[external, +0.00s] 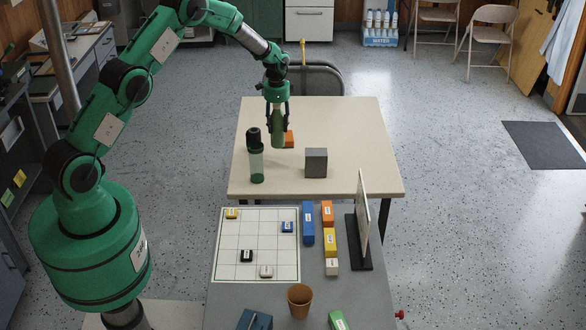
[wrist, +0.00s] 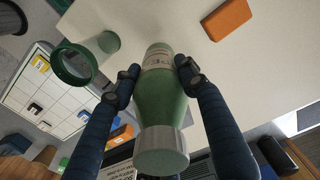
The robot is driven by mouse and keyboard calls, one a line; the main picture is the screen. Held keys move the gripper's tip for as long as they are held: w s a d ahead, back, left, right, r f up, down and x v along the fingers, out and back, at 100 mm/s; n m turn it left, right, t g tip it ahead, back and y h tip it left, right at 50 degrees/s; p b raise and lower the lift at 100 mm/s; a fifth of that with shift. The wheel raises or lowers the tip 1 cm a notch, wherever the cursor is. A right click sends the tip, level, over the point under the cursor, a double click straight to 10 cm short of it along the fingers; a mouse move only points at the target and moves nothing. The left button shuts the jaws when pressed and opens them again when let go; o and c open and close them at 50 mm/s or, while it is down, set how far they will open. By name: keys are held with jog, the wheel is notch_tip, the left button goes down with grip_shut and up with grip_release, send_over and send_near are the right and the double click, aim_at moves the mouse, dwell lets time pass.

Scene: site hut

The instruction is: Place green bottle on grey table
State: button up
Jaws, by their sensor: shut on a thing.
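My gripper (external: 278,124) is shut on a green bottle (external: 277,138), with a finger on each side of it, over the cream table. In the wrist view the bottle (wrist: 162,105) has a silver cap pointing toward the camera and a pale label between the fingertips (wrist: 158,70). I cannot tell whether its far end touches the cream table. The grey table (external: 222,298) stands in front of the cream table, nearer the external camera.
On the grey table are a grid board (external: 257,229), coloured blocks (external: 308,222), an upright panel (external: 361,212) and a brown cup (external: 299,301).

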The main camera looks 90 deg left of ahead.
jog(key=shift+d, duration=0.1)
dwell(0.3)
jog(key=w+d+r+m+b, duration=0.1)
jog(key=w+d+m, duration=0.15)
jog(key=d, duration=1.55)
jog(key=w+d+m+b, duration=0.1)
jog(key=w+d+m, duration=0.15)
jog(key=d, duration=1.45)
jog(key=s+d+m, duration=0.2)
jog(key=s+d, duration=0.3)
jog(key=d, duration=0.5)
jog(key=s+d+m, duration=0.3)
jog(key=s+d, duration=0.1)
jog(key=d, duration=0.6)
jog(key=s+d+f+m+b, duration=0.1)
jog(key=s+d+f+m, duration=0.1)
jog(key=s+d, duration=0.3)
jog(key=s+d+f+m, duration=0.1)
jog(key=s+d, duration=0.4)
jog(key=s, duration=0.7)
jog(key=s+d+f+m+b, duration=0.1)
jog(key=s+d+f+m, duration=0.1)
jog(key=s+d, duration=0.3)
jog(key=s+m, duration=0.1)
jog(key=s, duration=0.3)
jog(key=shift+d+f+b, duration=0.3)
jog(key=shift+f+b, duration=0.05)
